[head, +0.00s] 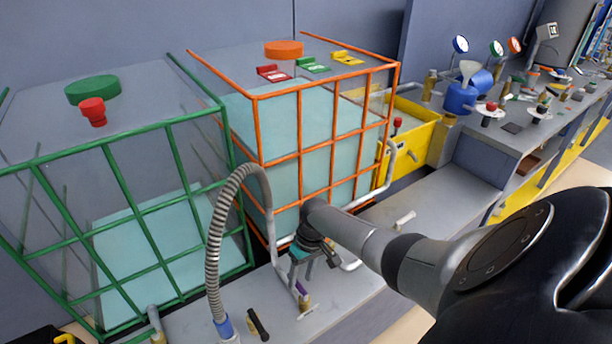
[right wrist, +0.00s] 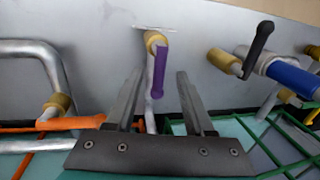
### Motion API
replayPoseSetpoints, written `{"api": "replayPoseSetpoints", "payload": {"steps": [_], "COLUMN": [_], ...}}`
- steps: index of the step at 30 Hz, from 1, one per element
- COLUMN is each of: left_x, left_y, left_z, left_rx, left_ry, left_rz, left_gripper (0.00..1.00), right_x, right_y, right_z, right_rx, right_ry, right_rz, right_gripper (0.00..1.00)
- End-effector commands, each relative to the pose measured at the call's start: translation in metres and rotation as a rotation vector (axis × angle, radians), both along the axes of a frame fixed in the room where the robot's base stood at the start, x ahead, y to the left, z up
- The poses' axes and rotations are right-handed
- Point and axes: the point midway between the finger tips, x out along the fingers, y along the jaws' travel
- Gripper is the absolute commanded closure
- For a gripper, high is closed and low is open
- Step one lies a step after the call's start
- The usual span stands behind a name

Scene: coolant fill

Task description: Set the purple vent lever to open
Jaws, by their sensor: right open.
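The purple vent lever (right wrist: 160,69) is fixed to a brass valve fitting (right wrist: 154,40) on a pipe over the grey surface. In the right wrist view it points down the picture, toward the space between my fingers. In the head view the lever (head: 301,287) is small, just below my right gripper (head: 318,262). My right gripper (right wrist: 157,92) is open, its two fingers on either side of the lever's lower end, with no contact visible. Whether the lever lies at finger depth I cannot tell. My left gripper is not in view.
A black-handled valve (right wrist: 258,48) with a blue-ended hose (head: 223,326) stands beside the lever. The orange-framed tank (head: 300,155) stands behind my gripper, the green-framed tank (head: 110,165) to the left. Metal pipes (right wrist: 30,50) run close by. The grey ledge (head: 430,205) is mostly clear on the right.

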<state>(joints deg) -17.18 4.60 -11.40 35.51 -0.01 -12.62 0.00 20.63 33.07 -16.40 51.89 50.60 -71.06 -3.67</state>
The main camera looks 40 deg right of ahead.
Motion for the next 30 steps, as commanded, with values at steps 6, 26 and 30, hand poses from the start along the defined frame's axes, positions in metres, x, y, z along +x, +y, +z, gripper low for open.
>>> {"api": "replayPoseSetpoints", "payload": {"steps": [6,26,30], "left_x": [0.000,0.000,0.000], "left_y": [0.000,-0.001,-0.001], "left_z": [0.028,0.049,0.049], "left_rx": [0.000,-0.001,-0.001], "left_ry": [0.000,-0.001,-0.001], "left_rz": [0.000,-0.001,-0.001], "left_gripper": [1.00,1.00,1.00], "right_x": [-0.001,-0.004,-0.004], "right_y": [-0.011,-0.025,-0.025], "right_z": [0.057,0.131,0.131], "right_rx": [-0.003,0.000,0.000], "right_ry": [-0.004,0.002,0.002], "right_rz": [0.000,0.001,0.001], "right_gripper": [0.47,0.47,0.47]}}
